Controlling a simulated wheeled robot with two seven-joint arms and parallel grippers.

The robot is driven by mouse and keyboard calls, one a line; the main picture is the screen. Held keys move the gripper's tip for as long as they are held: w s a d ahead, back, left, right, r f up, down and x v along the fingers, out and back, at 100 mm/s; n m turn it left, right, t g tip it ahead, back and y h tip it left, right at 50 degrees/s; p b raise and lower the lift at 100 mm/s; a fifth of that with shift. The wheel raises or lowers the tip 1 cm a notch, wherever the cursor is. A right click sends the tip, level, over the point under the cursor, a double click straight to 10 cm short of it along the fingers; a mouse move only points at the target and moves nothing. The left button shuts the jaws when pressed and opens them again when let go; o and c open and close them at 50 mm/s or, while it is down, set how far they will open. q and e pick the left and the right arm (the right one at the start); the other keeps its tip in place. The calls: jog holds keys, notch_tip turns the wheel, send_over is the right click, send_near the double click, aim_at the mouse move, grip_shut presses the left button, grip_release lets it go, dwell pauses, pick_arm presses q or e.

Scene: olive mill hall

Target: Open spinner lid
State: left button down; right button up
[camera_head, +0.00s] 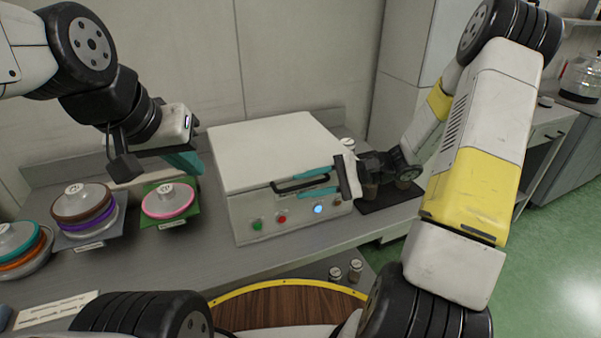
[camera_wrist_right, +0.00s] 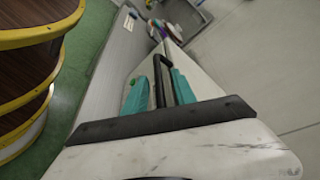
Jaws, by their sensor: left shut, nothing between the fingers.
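The spinner (camera_head: 240,205) is a white box on the bench, and its flat lid (camera_head: 265,150) is down. A black bar handle (camera_head: 298,184) is on the lid's front edge; it also shows in the right wrist view (camera_wrist_right: 160,72). My right gripper (camera_head: 305,182) comes from the right with its teal fingers apart, one above and one below the handle. In the right wrist view the fingers of that gripper (camera_wrist_right: 160,88) stand either side of the handle, with gaps visible. My left gripper (camera_head: 188,162) is shut and empty, above the bench left of the spinner.
Green, red and lit blue buttons (camera_head: 318,209) are on the spinner's front. Left are a pink-ringed rotor (camera_head: 168,201) on a green mat and stacked discs (camera_head: 84,203). Small jars (camera_head: 355,269) stand near the front. A dark mat (camera_head: 385,197) lies right of the spinner.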

jog(key=shift+a+f, duration=0.1)
jog(key=shift+a, duration=0.15)
jog(key=shift+c, duration=0.4)
grip_shut()
dwell(0.9)
